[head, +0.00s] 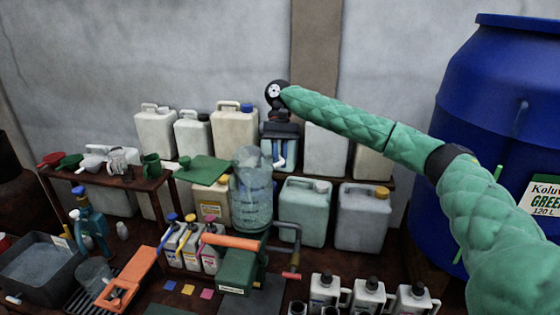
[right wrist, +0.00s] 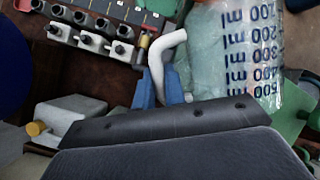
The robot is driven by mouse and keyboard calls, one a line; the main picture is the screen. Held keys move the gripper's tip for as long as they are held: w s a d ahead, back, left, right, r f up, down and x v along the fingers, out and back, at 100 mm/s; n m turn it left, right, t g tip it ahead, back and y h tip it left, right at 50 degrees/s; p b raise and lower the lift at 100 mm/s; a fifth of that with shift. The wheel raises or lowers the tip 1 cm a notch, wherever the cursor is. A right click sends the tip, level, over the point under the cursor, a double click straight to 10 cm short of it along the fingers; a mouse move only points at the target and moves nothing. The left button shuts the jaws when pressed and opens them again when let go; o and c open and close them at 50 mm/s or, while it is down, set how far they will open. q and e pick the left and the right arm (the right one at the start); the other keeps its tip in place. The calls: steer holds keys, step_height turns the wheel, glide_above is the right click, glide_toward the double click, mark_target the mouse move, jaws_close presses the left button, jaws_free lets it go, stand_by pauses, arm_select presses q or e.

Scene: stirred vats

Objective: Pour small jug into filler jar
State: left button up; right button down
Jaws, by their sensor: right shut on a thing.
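The small jug (head: 250,158) is held over the filler jar, its pale body left of my right gripper (head: 279,142). My right gripper is shut on the jug's white curved handle; in the right wrist view its blue fingers (right wrist: 160,88) pinch the handle (right wrist: 171,42). The clear filler jar (head: 252,215) stands on the green filler. Jug and jar overlap, so the jug's exact tilt and any flow of liquid cannot be told. A clear wall with a blue ml scale fills the upper right of the right wrist view. My left gripper is out of view.
Jerrycans (head: 305,215) stand close behind and right of the jar, with more on the shelf. An orange lever (head: 233,243) and several small bottles (head: 190,245) are near the filler. A large blue barrel (head: 500,100) stands right. A green mat (head: 203,169) lies left.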

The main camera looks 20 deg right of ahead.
steer(key=shift+w+r+g, duration=0.2)
steer(key=shift+w+g, duration=0.2)
steer(key=shift+g, duration=0.4)
steer(key=shift+w+r+g, duration=0.15)
steer(key=shift+w+g, duration=0.25)
steer(key=shift+g, duration=0.4)
steer(key=shift+w+d, duration=0.1)
stand_by(1.2)
steer(key=shift+s+f+t+y, duration=0.2)
steer(key=shift+s+t+y, duration=0.35)
steer(key=shift+t, duration=0.55)
steer(key=shift+s, duration=0.1)
